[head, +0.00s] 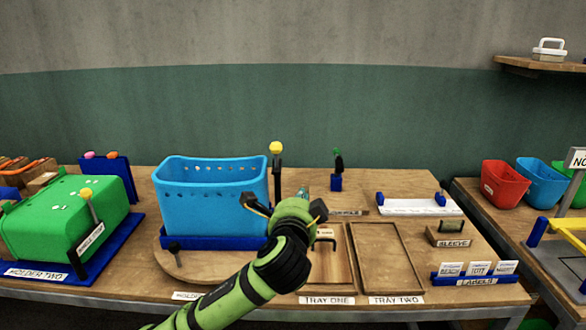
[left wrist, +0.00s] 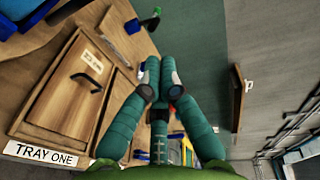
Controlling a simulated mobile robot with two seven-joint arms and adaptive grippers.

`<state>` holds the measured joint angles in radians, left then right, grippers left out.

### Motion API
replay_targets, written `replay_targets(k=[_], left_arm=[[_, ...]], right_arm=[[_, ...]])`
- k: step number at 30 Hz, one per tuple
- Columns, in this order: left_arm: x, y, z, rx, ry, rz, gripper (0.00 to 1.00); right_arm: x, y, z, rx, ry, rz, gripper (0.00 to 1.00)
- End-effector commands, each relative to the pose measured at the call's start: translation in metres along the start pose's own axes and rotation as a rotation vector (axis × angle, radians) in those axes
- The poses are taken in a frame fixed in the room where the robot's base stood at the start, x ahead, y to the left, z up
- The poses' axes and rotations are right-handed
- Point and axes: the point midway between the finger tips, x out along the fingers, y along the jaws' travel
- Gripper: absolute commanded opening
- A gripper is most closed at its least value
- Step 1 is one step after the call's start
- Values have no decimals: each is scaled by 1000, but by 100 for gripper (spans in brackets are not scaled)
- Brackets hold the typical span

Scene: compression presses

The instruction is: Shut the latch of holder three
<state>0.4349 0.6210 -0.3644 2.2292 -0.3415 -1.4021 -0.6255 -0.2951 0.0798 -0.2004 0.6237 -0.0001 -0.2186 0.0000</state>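A blue perforated basket (head: 210,200) sits in a holder with a blue base (head: 200,243) on a round wooden plate (head: 178,265); its front label is mostly hidden by my arm, so I cannot read its number. A black lever with a yellow knob (head: 276,149) stands upright at the basket's right side. My left gripper (head: 303,190) is just right of the basket and lever, pointing away toward the back. In the left wrist view its teal fingers (left wrist: 159,68) are together with nothing visible between them. My right gripper is not in view.
Holder two (head: 38,273) with a green bin (head: 65,215) stands at the left. Tray one (head: 333,285) and tray two (head: 388,262) lie to the right. A short post with a green top (head: 337,180) stands behind. A label rack (head: 475,279) is at the front right.

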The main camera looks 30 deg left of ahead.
Motion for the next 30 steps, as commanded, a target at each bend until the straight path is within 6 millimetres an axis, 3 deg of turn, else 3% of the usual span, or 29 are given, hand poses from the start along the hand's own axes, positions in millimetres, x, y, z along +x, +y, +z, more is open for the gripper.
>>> replay_targets(k=[1,3,6,11,24,30], left_arm=[[2,-20,2,31,-8,-49,0],[2,-37,3,60,-17,-89,0],[5,-48,5,78,-25,-113,0],[23,-52,5,80,-27,-112,0],[102,-60,6,75,-25,-110,0],[93,-60,32,79,-25,-110,0]], right_arm=[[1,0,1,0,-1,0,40],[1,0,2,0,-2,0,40],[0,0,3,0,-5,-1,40],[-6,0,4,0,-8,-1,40],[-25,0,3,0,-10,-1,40],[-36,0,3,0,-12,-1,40]])
